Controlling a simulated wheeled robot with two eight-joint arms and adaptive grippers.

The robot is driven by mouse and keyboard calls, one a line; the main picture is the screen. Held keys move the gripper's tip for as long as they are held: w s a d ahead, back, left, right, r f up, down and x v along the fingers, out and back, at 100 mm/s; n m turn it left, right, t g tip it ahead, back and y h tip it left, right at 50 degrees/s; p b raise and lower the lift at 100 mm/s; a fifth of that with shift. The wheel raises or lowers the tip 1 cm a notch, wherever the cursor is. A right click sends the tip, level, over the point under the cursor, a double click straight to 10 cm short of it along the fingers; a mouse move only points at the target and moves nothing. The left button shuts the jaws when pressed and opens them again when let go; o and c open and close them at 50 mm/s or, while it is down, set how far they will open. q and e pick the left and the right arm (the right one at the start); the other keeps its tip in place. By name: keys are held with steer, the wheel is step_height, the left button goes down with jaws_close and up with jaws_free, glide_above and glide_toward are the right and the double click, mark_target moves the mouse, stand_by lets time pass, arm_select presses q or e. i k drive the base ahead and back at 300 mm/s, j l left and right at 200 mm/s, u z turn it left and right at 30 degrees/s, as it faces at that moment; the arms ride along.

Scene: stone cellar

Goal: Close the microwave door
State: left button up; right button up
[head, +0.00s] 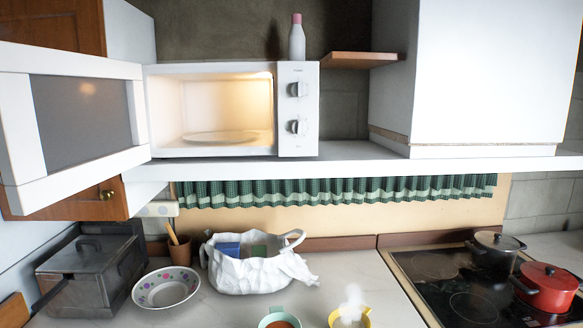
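A white microwave (298,130) sits on a shelf in the upper middle of the head view. Its door (84,118) is wide open, hinged at the left side and swung out toward me on the left. The lit cavity holds a flat plate (220,136) and looks otherwise empty. Two round knobs are on the panel at its right. Neither of my grippers shows in this view.
On the counter (350,270) are a bowl (166,288), a white bag (245,277), a metal box (88,272) and two cups. A hob with pots (549,287) is at right.

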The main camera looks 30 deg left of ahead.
mark_target(72, 123)
steer(key=k+j+u, duration=0.15)
steer(key=j, duration=0.5)
steer(key=k+j+u, duration=0.15)
steer(key=j, duration=0.45)
steer(key=k+j+u, duration=0.15)
steer(key=j, duration=0.55)
steer(key=k+j+u, duration=0.15)
steer(key=j, duration=0.5)
steer(key=i, duration=0.05)
